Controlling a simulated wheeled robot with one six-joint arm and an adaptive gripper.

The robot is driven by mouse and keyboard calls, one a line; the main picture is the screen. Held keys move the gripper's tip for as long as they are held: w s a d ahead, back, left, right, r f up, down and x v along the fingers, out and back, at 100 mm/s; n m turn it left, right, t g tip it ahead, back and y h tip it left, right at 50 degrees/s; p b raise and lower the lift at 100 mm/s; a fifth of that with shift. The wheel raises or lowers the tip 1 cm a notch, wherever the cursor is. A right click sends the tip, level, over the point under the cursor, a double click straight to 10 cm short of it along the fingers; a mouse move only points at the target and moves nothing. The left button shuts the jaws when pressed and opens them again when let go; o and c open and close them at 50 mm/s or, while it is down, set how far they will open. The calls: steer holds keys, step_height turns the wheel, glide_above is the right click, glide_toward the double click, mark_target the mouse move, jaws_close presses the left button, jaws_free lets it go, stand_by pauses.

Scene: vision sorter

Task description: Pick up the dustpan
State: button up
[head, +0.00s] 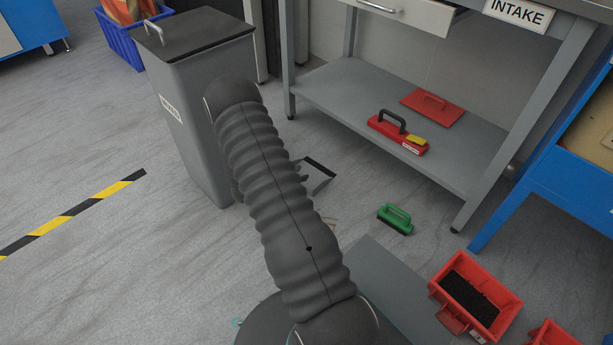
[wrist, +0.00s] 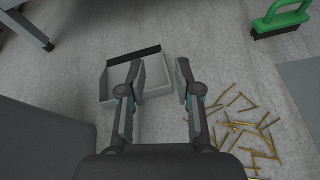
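The dustpan (wrist: 106,84) is a light grey open tray with a black strip (wrist: 133,56) along its far edge, lying on the floor in the wrist view. In the head view the dustpan (head: 318,180) shows just right of my arm, which hides part of it. My gripper (wrist: 160,75) is open and empty, its fingers apart and pointing down at the floor. Its left finger overlaps the right part of the dustpan in the picture; the right finger is to the right of it. I cannot tell the height of the fingertips above the pan.
Several brass-coloured pins (wrist: 245,120) lie scattered right of the gripper. A green brush (head: 396,218) lies farther right. A grey lidded bin (head: 190,110) stands left of my arm. The intake table's lower shelf (head: 345,88) is behind; a red crate (head: 478,296) is at lower right.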

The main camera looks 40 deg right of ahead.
mark_target(322, 182)
steer(key=f+n, duration=0.1)
steer(key=f, duration=0.2)
steer(key=f+n+t, duration=0.1)
steer(key=f, duration=0.2)
steer(key=f+n, duration=0.1)
steer(key=f, duration=0.2)
steer(key=shift+s+d+t, duration=0.2)
steer(key=shift+s+t, duration=0.05)
steer(key=shift+t, duration=0.15)
steer(key=shift+d+f, duration=0.15)
steer(key=shift+f, duration=0.15)
steer(key=b+x, duration=0.1)
steer(key=x, duration=0.7)
steer(key=shift+d+f, duration=0.2)
steer(key=x, duration=0.4)
steer(key=shift+s+a+f+b, duration=0.15)
steer(key=shift+f+b, duration=0.1)
steer(key=shift+b, duration=0.15)
steer(key=shift+d+f, duration=0.15)
steer(key=shift+d, duration=0.35)
jaws_close()
